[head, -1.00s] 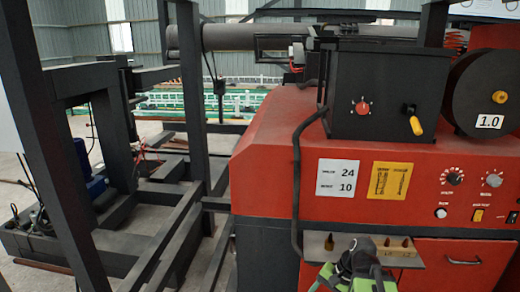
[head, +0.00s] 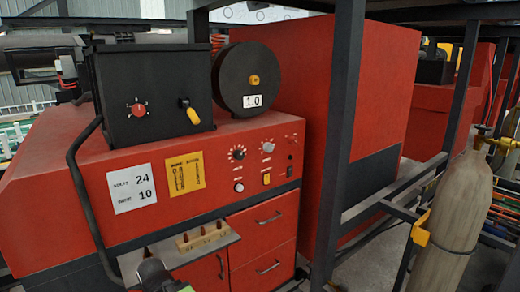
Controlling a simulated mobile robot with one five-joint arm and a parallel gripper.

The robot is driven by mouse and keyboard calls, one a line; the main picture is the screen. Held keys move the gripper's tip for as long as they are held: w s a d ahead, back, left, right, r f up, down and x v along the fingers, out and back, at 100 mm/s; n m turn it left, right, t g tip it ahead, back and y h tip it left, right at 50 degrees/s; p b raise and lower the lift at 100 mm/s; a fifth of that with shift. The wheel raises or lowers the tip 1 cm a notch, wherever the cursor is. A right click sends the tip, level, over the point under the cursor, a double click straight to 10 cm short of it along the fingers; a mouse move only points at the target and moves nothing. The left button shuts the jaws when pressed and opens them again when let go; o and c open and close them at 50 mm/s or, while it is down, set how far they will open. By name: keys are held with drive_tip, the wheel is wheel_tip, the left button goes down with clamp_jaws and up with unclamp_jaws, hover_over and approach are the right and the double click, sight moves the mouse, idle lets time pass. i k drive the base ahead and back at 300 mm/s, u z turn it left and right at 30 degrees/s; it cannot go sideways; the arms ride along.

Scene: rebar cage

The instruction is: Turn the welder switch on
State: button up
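The red welder (head: 150,180) stands at the left with its control panel facing me. Its sloped front has a small yellow switch (head: 266,180), a small dark switch with a reddish part (head: 290,171), two round dials and a white round button (head: 239,187). The black box on top has a red rotary knob (head: 139,110) and a yellow-handled lever (head: 191,112), which hangs downward. I cannot read the small labels or tell any switch's on or off position. My gripper's fingers do not show in the head view.
A black-and-green object (head: 155,273), cut off at the bottom edge, is unclear. A shelf (head: 180,250) juts out below the panel. A dark upright post (head: 338,150) stands right of the welder. A gas cylinder (head: 455,220) stands at the far right.

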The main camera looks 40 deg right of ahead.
sight(291, 141)
drive_tip(key=z, duration=2.2)
drive_tip(key=i, duration=0.15)
drive_tip(key=u, duration=1.15)
